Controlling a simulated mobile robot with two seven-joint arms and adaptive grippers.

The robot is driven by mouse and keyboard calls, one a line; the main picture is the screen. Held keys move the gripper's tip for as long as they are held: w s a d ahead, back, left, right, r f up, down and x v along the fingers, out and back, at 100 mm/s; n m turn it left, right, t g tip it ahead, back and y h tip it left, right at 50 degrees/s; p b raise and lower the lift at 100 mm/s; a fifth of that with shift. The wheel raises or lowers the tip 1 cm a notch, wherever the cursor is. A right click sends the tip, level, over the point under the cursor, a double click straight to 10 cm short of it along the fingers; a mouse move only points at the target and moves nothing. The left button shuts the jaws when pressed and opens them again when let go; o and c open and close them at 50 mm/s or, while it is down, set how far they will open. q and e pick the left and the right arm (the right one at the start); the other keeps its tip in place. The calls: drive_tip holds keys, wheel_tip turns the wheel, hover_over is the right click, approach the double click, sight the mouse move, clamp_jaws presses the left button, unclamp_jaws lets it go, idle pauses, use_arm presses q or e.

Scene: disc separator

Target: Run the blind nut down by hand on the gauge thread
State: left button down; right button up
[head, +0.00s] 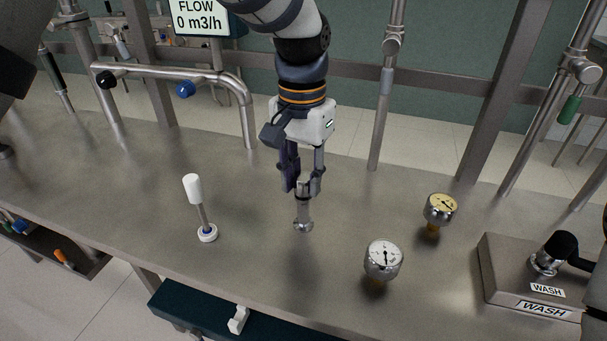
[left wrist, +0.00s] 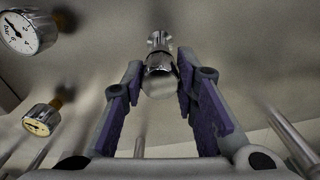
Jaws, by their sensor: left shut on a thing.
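My left gripper (head: 304,186) points straight down over the middle of the steel bench. It is shut on a shiny metal cap, which I take to be the blind nut (left wrist: 160,78); its fingers stand on either side of it in the left wrist view. Below the fingertips a bright metal stub (head: 303,213) reaches down to the bench top, and its far end (left wrist: 158,42) shows beyond the cap. I cannot tell how far the cap sits on the thread. My right gripper is not in view.
A white-faced gauge (head: 383,259) and a yellow-faced gauge (head: 440,208) stand to the right. A box labelled WASH (head: 510,272) is at far right. Pipes rise at the back. Bench between is clear.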

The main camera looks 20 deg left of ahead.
use_arm(q)
drive_tip(key=m, duration=0.7)
drive_tip(key=shift+a, duration=0.2)
drive_tip(key=shift+w+r, duration=0.1)
drive_tip(key=m, duration=0.3)
drive_tip(key=shift+w+m, duration=0.1)
drive_tip(key=shift+m, duration=0.3)
drive_tip(key=shift+m, duration=0.8)
drive_tip(key=shift+r+m, duration=0.1)
drive_tip(key=shift+m, duration=0.5)
